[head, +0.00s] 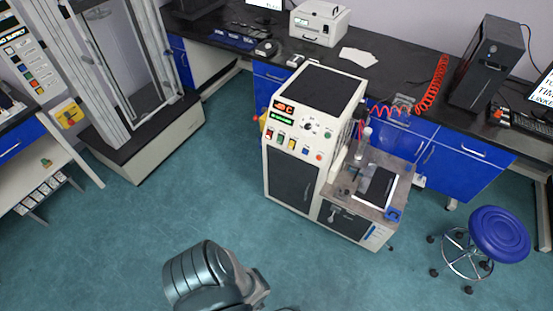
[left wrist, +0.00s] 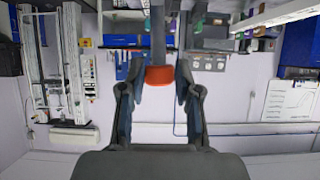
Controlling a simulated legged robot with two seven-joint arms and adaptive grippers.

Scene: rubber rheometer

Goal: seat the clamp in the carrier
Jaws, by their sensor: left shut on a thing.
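In the left wrist view my left gripper (left wrist: 159,84) is shut on a dark upright bar with an orange-red end, which I take to be the clamp (left wrist: 158,50). The orange end sits between the two fingertips, and the bar runs on past them to the top of the picture. In the head view a dark grey arm link of mine is at the bottom; no fingers or clamp can be made out there. I cannot pick out the carrier for certain in either view. My right gripper is not in view.
A cream rheometer cabinet (head: 295,135) with a side table (head: 378,160) stands in the middle. A tall column machine (head: 150,145) is at the left. A blue stool (head: 499,234) is at the right. A black-topped bench (head: 390,80) runs behind. The green floor before them is free.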

